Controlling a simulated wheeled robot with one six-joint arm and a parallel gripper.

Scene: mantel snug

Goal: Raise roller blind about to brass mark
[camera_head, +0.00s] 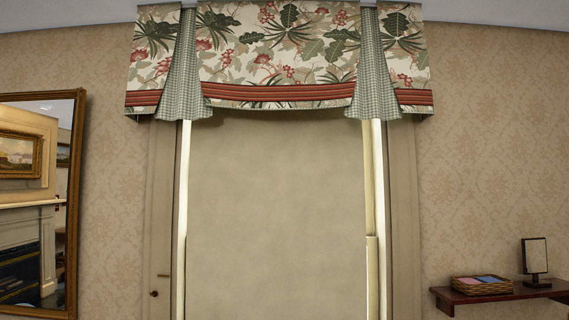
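The roller blind (276,210) is a plain beige sheet hanging in the window opening. It comes down from behind the valance and runs past the bottom edge of the view, so its lower edge is out of sight. Its roller is hidden by the valance. I cannot make out a clear brass mark. A small dark knob (153,293) sits low on the left window casing (162,200), with a small mark (163,275) above it; I cannot tell if either is brass. My gripper is not in view.
A floral valance (280,45) with red banding and checked side pleats covers the window top. A gilt-framed mirror (76,190) hangs at left. At right, a dark wall shelf (500,295) holds a wicker basket (481,286) and a small framed stand (535,257).

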